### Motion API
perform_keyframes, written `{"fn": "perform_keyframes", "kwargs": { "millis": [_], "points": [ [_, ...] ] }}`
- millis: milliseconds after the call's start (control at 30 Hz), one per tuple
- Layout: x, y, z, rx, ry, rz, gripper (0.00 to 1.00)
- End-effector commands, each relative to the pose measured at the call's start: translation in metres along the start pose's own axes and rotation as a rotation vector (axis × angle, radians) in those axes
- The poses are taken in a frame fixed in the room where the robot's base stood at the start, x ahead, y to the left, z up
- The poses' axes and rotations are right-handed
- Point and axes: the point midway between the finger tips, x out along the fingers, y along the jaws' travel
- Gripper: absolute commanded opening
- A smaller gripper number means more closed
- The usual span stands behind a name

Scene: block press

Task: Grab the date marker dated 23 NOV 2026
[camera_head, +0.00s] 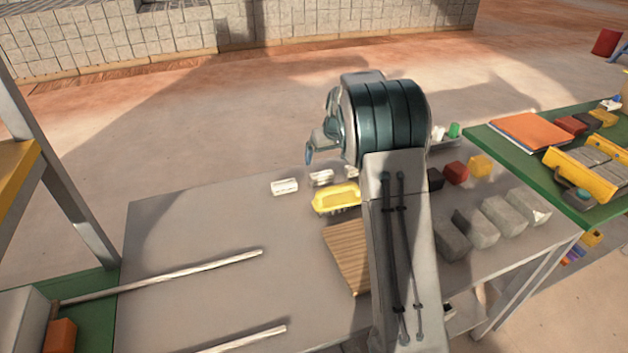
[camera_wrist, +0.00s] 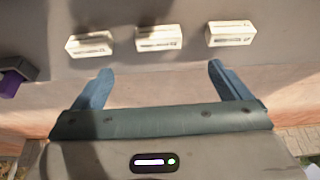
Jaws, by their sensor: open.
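Three white date markers with dark printed lines lie in a row in the wrist view: a left one (camera_wrist: 90,44), a middle one (camera_wrist: 158,38) and a right one (camera_wrist: 230,33). Their dates are too small to read. In the head view two show clearly on the grey table, one at the left (camera_head: 285,187) and one beside it (camera_head: 321,177); a third is partly hidden by my arm. My gripper (camera_wrist: 162,80) is open and empty, its blue fingers spread wide. The markers lie beyond the fingertips, apart from them, with the middle one facing the gap.
Grey blocks (camera_head: 497,219) stand right of my arm, by small coloured blocks. Two pale rods (camera_head: 165,277) lie at left. A purple-topped dark object (camera_wrist: 12,80) is left of my fingers. The table's left part is mostly clear.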

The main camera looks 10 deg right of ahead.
Motion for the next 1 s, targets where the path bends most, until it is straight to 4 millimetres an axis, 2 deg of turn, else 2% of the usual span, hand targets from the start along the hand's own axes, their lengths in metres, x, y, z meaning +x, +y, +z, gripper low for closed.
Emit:
{"fn": "perform_keyframes", "kwargs": {
  "millis": [100,300,567,833,1000],
  "points": [
    [0.025,0.002,0.001,0.003,-0.005,0.001,0.96],
    [0.058,0.002,0.001,0.003,-0.004,0.001,0.96],
    [0.074,0.002,0.001,0.003,-0.002,0.001,0.96],
    [0.109,0.0,0.001,0.001,-0.004,0.001,0.96],
    [0.121,0.0,0.0,0.001,-0.001,0.001,0.96]
  ]
}}
